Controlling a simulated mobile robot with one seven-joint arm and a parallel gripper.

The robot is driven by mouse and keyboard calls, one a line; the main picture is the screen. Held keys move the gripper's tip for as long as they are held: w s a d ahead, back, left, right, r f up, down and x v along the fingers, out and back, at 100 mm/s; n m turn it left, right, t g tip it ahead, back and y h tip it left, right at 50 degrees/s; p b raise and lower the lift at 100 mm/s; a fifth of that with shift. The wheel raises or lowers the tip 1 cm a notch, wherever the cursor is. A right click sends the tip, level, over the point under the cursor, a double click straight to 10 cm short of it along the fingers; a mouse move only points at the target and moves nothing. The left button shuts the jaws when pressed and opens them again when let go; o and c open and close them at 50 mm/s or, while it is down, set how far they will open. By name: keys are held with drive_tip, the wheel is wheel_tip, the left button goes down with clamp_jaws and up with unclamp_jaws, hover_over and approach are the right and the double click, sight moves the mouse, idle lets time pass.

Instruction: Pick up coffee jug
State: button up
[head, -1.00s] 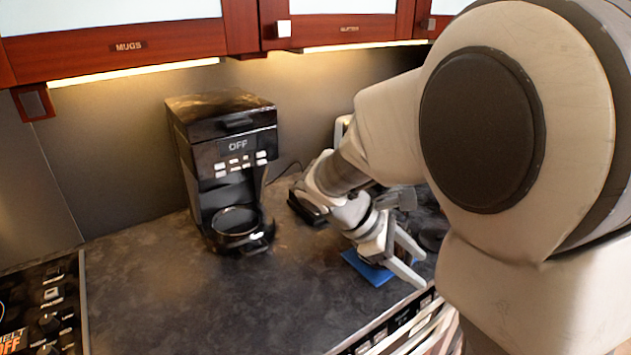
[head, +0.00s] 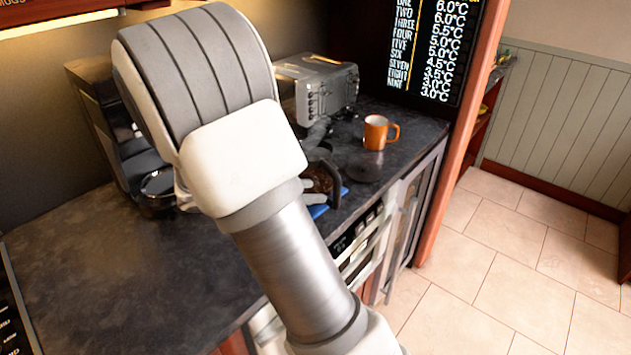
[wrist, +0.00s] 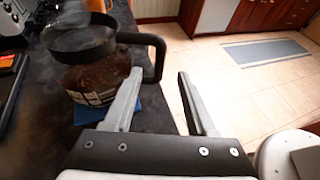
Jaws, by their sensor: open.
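The coffee jug (wrist: 98,75) has clear walls, a black rim, dark brown contents and a black handle. It stands upright on a blue mat (wrist: 88,111) at the upper left of the wrist view. In the head view, part of the jug (head: 318,180) shows just right of my arm. My gripper (wrist: 160,74) is open with nothing held. In the wrist view its left finger overlaps the jug's right side, and the lower handle appears between the fingers. I cannot tell whether they touch.
A black coffee machine (head: 112,125) stands at the left, partly hidden by my arm. A grey toaster (head: 325,90) and orange mug (head: 378,132) stand behind the jug. A dark disc (head: 364,170) lies near the mug. The counter (head: 120,270) at front left is clear; tiled floor (head: 480,260) lies right.

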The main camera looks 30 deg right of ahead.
drive_tip(key=shift+f+b+x, duration=0.15)
drive_tip(key=shift+b+x, duration=0.1)
drive_tip(key=shift+x, duration=2.65)
drive_tip(key=shift+f+b+x, duration=0.2)
drive_tip(key=shift+b+x, duration=0.05)
drive_tip(key=shift+x, duration=2.65)
drive_tip(key=shift+a, duration=0.2)
clamp_jaws()
drive_tip(key=shift+r, duration=0.1)
